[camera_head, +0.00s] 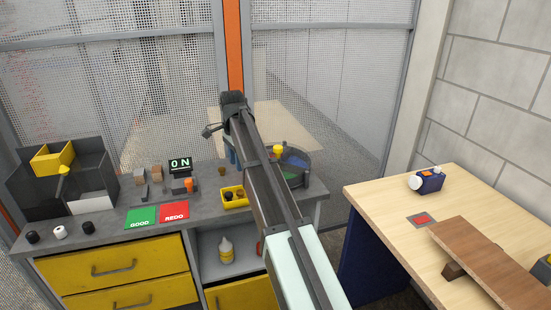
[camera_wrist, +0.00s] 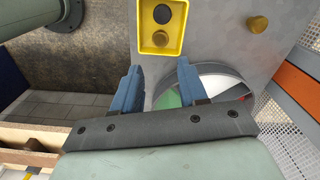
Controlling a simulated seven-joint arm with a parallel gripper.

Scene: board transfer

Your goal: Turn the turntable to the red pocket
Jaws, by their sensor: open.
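The turntable (camera_head: 294,178) is a round dark-rimmed dish at the back right of the grey bench in the head view. Blue and green pockets and a yellow knob (camera_head: 278,150) show on it; my arm hides its left part. In the wrist view the turntable (camera_wrist: 222,72) is partly hidden behind my gripper, with green and pale areas showing. One finger overlaps the turntable in the wrist view; contact cannot be told.
A yellow tray (camera_head: 225,204) with dark round parts stands left of the turntable. A green GOOD mat (camera_head: 140,217), a red REDO mat (camera_head: 173,212) and a display (camera_head: 180,164) are farther left. A wooden table (camera_head: 385,200) with a raised brown plank (camera_head: 490,255) is at right.

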